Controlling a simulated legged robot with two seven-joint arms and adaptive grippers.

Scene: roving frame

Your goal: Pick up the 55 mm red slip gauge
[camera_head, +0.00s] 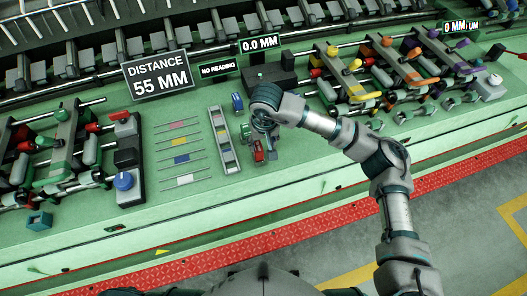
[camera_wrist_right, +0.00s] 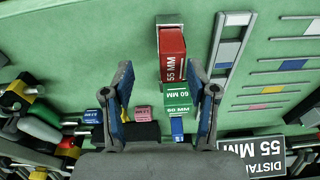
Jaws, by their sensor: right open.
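The red slip gauge (camera_wrist_right: 172,55), marked 55 MM, lies on the green bench in the right wrist view. It also shows in the head view (camera_head: 258,152), just below my right gripper (camera_head: 264,137). In the right wrist view, my right gripper (camera_wrist_right: 162,75) is open, with one blue-padded finger to each side. The red gauge is ahead of and between the fingertips, not held. A green gauge (camera_wrist_right: 178,97) marked 60 MM is close behind the red one, between the fingers. My left gripper is not in view.
A blue gauge (camera_wrist_right: 177,127), a pink gauge (camera_wrist_right: 142,113) and another blue gauge (camera_wrist_right: 92,116) are close to the fingers. A long narrow tray (camera_head: 232,166) lies left of the red gauge. A sign (camera_head: 158,76) reads DISTANCE 55 MM. Rod mechanisms (camera_head: 385,70) occupy the right side.

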